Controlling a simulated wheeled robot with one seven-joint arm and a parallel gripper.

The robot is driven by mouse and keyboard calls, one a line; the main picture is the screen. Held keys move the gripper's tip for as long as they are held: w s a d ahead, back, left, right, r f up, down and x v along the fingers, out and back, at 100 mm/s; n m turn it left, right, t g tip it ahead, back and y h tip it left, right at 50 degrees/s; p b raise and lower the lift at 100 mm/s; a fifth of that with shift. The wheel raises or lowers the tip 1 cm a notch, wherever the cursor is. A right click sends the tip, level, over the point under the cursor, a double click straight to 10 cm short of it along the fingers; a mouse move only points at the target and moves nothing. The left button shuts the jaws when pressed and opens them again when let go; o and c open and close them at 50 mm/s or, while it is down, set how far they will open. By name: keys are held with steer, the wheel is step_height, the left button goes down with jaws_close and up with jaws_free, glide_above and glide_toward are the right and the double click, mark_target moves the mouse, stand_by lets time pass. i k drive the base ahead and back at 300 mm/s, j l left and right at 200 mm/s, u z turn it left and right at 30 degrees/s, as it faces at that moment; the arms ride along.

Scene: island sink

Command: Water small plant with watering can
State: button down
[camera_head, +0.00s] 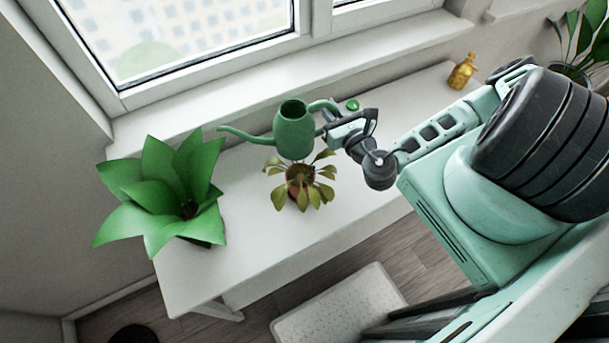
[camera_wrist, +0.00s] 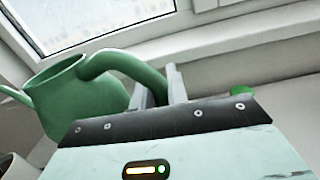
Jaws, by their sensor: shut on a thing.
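The green watering can (camera_head: 294,134) is roughly upright, its spout pointing left in the head view. My gripper (camera_head: 330,122) is shut on the can's handle on its right side. In the wrist view the can (camera_wrist: 85,105) is at the left, and the fingers (camera_wrist: 158,90) meet its curved handle. The small plant (camera_head: 300,183), with yellow-green drooping leaves in a brown pot, shows just below the can in the head view. The can's body overlaps the plant's back edge there. The spout tip lies to the left of the small plant, toward the large plant.
A large bright green plant (camera_head: 170,195) stands at the left end of the white table (camera_head: 250,245). A yellow bottle (camera_head: 462,72) stands at the far right end. A small green object (camera_head: 352,104) is behind my gripper. The window wall (camera_head: 240,70) borders the table's back.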

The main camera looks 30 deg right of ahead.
mark_target(299, 178)
steer(key=k+j, duration=0.2)
steer(key=k, duration=0.2)
steer(key=k+j, duration=0.2)
steer(key=k, duration=0.2)
steer(key=k+j, duration=0.3)
steer(key=j, duration=0.15)
steer(key=z, duration=0.05)
